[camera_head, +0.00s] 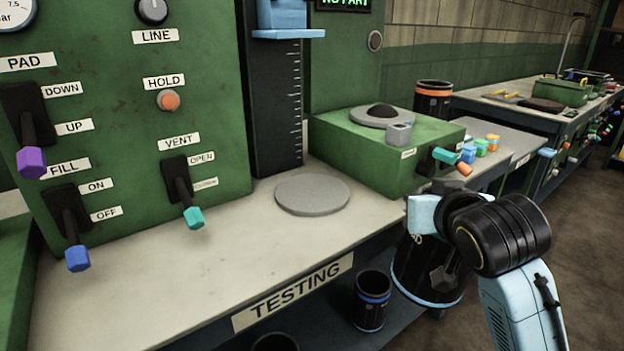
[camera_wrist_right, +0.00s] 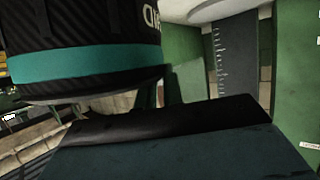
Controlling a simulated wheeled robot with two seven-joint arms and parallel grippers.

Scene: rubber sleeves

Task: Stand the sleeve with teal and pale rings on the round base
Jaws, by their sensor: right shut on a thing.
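The held sleeve (camera_head: 412,268) is a black cylinder with a pale blue ring at its lower end, in front of the bench edge. In the right wrist view the sleeve (camera_wrist_right: 85,65) shows a broad teal ring and part of some white lettering. My right gripper (camera_head: 444,272) is shut on the sleeve's near side; the wrist and gripper hide its upper part. It looks roughly upright in the head view. The round base, a flat grey disc (camera_head: 312,194), lies bare on the bench top, left of the sleeve and apart from it. My left gripper is in neither view.
A green box (camera_head: 370,150) carries a grey disc with a black dome. An orange-ringed sleeve (camera_head: 432,99) stands behind it. A blue-ringed sleeve (camera_head: 372,298) stands below the bench. A green panel (camera_head: 120,130) with protruding levers borders the left. A scaled black column (camera_head: 273,110) rises behind the base.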

